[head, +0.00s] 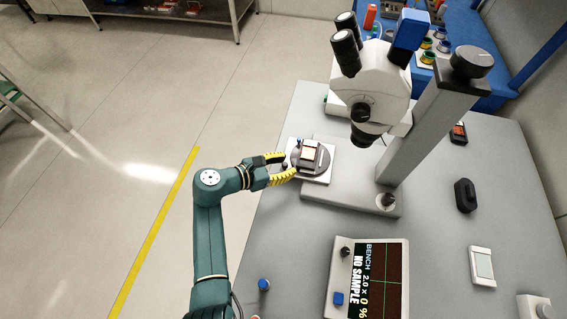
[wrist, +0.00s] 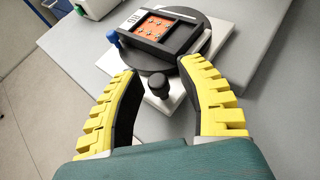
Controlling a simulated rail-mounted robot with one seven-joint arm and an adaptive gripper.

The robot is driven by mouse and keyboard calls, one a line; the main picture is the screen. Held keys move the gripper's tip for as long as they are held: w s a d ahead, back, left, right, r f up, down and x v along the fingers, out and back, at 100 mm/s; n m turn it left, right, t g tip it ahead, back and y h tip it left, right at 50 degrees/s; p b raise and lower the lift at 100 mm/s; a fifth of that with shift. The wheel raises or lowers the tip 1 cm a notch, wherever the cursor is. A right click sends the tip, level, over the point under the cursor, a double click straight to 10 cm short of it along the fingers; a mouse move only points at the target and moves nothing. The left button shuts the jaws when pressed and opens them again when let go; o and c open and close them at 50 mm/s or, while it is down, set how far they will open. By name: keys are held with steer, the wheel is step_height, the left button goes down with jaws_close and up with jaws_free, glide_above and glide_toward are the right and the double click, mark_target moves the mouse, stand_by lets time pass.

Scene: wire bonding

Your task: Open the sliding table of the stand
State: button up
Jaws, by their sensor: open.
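The sliding table (head: 323,178) is a white plate on the base of the microscope stand (head: 345,198). It carries a dark round disk (wrist: 222,35) with a black, orange-faced sample holder (wrist: 160,30) on top. A black knob (wrist: 158,86) sticks out from the table's near edge in the wrist view. My gripper (head: 290,164) is open at the table's left edge in the head view. In the wrist view its yellow-and-black fingers (wrist: 160,68) stand on either side of the knob, with visible gaps. The right finger hides part of the plate.
The white microscope head (head: 370,85) hangs beside the table on a grey column (head: 430,115). A display box (head: 370,280) and a blue knob (head: 263,285) are on the bench nearer me. Open floor (head: 110,140) lies left of the bench.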

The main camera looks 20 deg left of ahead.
steer(key=shift+a+r, duration=0.1)
steer(key=shift+r, duration=0.1)
steer(key=shift+s+a+r, duration=0.15)
steer(key=shift+s+a, duration=0.1)
steer(key=shift+s, duration=0.05)
steer(key=v, duration=1.1)
